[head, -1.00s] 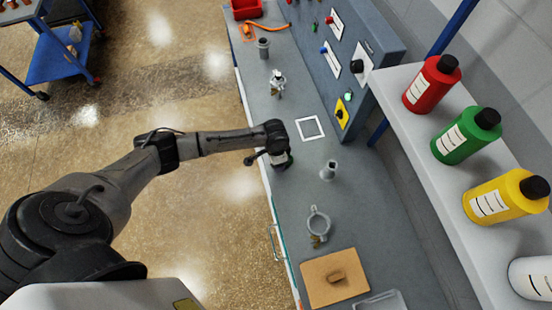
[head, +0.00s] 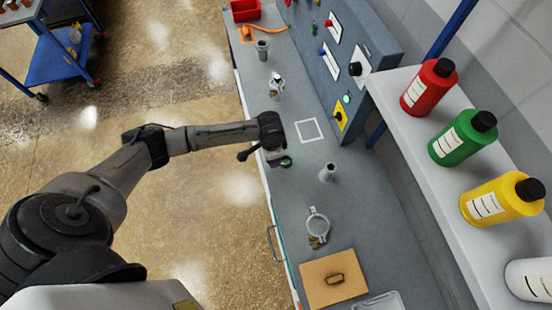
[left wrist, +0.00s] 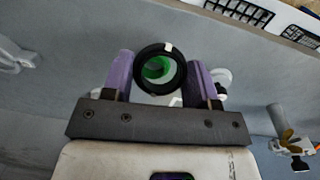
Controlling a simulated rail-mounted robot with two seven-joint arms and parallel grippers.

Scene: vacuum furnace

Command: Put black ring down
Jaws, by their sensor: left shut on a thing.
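The black ring (left wrist: 139,70) has a green inside and a small white mark on its rim. My left gripper (left wrist: 159,75) is shut on it, with a purple finger on each side in the left wrist view. In the head view the ring (head: 286,162) shows small and dark green beside the gripper (head: 277,158), over the grey bench near its left edge. I cannot tell whether it touches the bench. A white square outline (head: 299,131) is marked on the bench just beyond, up and right of the ring. My right gripper is not in view.
A grey pipe fitting (head: 327,173) stands right of the gripper. A metal clamp (head: 318,226) and a brown board (head: 316,290) lie nearer. Another clamp (head: 277,88) and pipe fitting (head: 262,50) are farther off. A control panel (head: 335,50) and bottle shelf (head: 430,150) border the right.

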